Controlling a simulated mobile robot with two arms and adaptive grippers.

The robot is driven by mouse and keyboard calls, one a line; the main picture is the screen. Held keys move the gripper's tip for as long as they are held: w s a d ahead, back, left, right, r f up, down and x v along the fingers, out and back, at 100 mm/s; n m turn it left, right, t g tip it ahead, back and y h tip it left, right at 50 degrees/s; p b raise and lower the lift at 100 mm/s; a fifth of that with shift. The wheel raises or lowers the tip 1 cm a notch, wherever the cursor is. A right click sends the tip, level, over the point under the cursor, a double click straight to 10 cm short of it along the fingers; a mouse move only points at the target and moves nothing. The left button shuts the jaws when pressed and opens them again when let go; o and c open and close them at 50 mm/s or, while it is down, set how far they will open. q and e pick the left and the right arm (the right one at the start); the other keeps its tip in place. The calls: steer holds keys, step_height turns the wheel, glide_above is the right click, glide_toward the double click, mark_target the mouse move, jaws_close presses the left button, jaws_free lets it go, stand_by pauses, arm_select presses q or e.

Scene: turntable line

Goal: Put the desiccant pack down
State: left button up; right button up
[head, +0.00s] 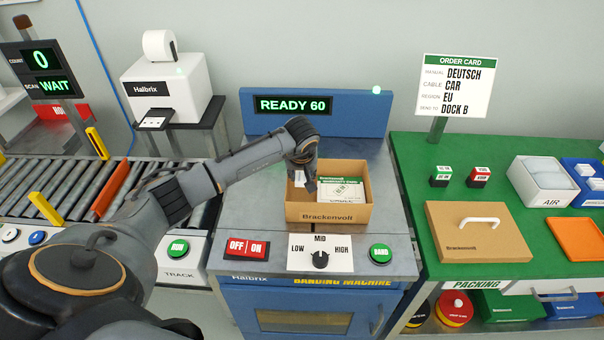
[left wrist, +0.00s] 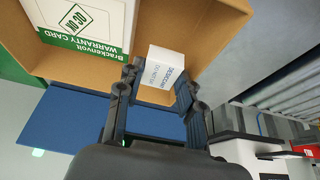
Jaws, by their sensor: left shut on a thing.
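The desiccant pack (left wrist: 163,78) is a small white packet with blue lettering, seen in the left wrist view between my left gripper's fingers. My left gripper (left wrist: 155,98) is shut on it. In the head view my left gripper (head: 306,183) reaches down into the left side of the open cardboard box (head: 325,214), marked Brackenvoll. The pack is over or inside the box; I cannot tell whether it touches the bottom. A white and green warranty card (head: 341,190) lies in the box to the right of the gripper. My right gripper is not in view.
The box stands on the banding machine (head: 258,232), behind its switches and dial (head: 320,260). The green packing table (head: 400,180) at right holds a cardboard lid (head: 480,225), a white AIR bin (head: 545,190) and an orange tray (head: 580,238). A roller track (head: 60,190) runs at left.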

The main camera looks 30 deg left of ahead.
arm_select(q)
steer(key=shift+f+b, duration=0.55)
steer(key=shift+f, duration=0.05)
steer(key=o, duration=0.7)
steer(key=shift+c, duration=0.2)
steer(key=shift+r, duration=0.1)
steer(key=shift+r+p, duration=0.2)
steer(key=shift+p, duration=0.1)
steer(key=shift+r+p, duration=0.45)
steer(key=b+v, duration=0.2)
steer(key=v, duration=0.9)
steer(key=shift+r, duration=0.4)
steer(key=shift+s+d, duration=0.1)
steer(key=shift+d, duration=0.05)
